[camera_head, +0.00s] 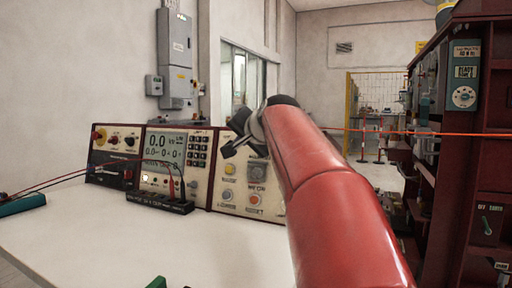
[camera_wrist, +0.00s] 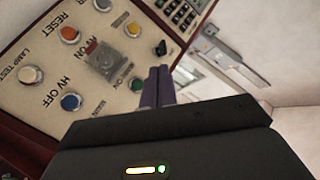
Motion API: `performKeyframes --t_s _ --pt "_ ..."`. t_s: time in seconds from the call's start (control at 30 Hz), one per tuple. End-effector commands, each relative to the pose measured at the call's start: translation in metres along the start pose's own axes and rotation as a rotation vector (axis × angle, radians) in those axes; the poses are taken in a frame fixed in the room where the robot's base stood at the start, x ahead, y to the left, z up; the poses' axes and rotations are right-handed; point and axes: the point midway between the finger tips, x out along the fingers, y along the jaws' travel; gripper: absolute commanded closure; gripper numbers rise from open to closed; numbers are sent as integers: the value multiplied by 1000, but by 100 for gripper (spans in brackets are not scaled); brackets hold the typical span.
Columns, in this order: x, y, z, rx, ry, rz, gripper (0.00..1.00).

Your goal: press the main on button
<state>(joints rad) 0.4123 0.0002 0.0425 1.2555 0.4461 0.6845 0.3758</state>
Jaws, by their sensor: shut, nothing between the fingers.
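A cream control panel (camera_head: 222,205) stands at the back of the white table; it also shows tilted in the wrist view (camera_wrist: 40,115). In the wrist view, a small green button (camera_wrist: 137,84) sits beside a label that seems to read MAIN ON. My gripper (camera_wrist: 158,70) is shut and empty, its fingertips just right of the green button in the picture. Whether they touch the panel I cannot tell. In the head view my gripper (camera_head: 228,150) is in front of the panel's upper part, where the green button cannot be made out.
Around it in the wrist view are a black switch (camera_wrist: 162,47), a yellow button (camera_wrist: 133,30), a clear-covered HV ON button (camera_wrist: 105,62), a red RESET button (camera_wrist: 70,35), a blue HV OFF button (camera_wrist: 70,102) and a white LAMP TEST button (camera_wrist: 30,75). The table front (camera_head: 110,240) is mostly clear.

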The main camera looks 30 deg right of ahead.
Motion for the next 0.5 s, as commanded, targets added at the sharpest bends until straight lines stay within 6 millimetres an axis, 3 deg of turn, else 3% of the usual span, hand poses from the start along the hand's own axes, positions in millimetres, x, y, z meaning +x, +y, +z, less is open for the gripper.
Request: performKeyframes --t_s 0.27,0.5 --pt "6 4 -4 0 -1 1 100" --pt "28 21 -20 0 -1 3 100"
